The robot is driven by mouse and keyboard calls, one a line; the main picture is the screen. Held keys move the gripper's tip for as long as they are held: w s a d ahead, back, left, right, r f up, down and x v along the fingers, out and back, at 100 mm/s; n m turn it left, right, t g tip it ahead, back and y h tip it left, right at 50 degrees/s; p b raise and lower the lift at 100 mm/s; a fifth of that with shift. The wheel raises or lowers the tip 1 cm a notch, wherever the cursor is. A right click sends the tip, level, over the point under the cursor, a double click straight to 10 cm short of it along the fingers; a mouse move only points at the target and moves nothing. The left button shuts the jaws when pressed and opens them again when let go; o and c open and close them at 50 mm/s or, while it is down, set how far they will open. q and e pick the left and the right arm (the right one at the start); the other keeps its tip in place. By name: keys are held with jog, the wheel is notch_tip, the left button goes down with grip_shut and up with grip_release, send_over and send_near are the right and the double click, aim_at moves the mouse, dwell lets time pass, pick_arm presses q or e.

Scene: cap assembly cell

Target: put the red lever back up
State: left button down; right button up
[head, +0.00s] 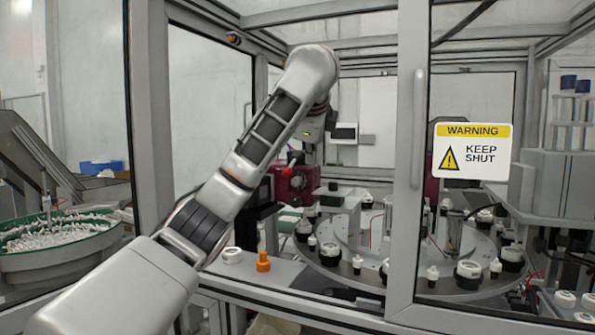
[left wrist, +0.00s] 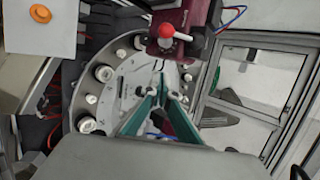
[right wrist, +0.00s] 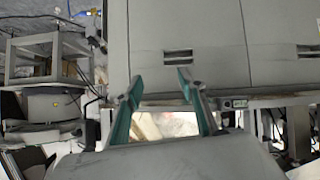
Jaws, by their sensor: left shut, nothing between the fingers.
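The red lever (left wrist: 166,31) shows in the left wrist view as a red ball knob above a pale part, in front of a dark red machine body (left wrist: 185,20). The dark red machine (head: 296,187) also shows in the head view, behind the turntable's left side. My left gripper (left wrist: 163,90) is shut and empty; its tips are apart from the knob, below it in the left wrist view. In the head view my left arm reaches into the cell, and the fingers are hard to make out. My right gripper (right wrist: 161,82) is open and empty, facing grey panels.
A round turntable (head: 345,271) carries several white and black parts. An orange part (head: 263,261) and a white ring (head: 232,255) sit on the ledge. A glazed door with a warning sign (head: 471,151) stands at right. A green-rimmed bowl (head: 50,250) is at left.

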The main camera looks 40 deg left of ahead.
aim_at(291, 165)
pick_arm(q)
jog(key=shift+s+d, duration=0.1)
jog(key=shift+s, duration=0.05)
pick_arm(e)
jog(key=shift+s+d, duration=0.1)
jog(key=shift+s, duration=0.05)
pick_arm(q)
jog(key=w+a+f+p, duration=0.1)
jog(key=a, duration=0.1)
jog(key=w+a+f+p, duration=0.1)
jog(key=a+f, duration=0.1)
jog(key=w+a+f+p, duration=0.1)
jog(key=w+a+f, duration=0.1)
jog(key=a, duration=0.1)
jog(key=shift+w, duration=0.1)
pick_arm(e)
jog(key=shift+s+d+h, duration=0.2)
jog(key=shift+s+d, duration=0.1)
jog(key=shift+d, duration=0.25)
jog(key=shift+s+d+h, duration=0.2)
jog(key=shift+s+d, duration=0.05)
jog(key=shift+d, duration=0.25)
pick_arm(q)
jog(key=shift+r, duration=0.1)
pick_arm(e)
jog(key=shift+s+a+f, duration=0.15)
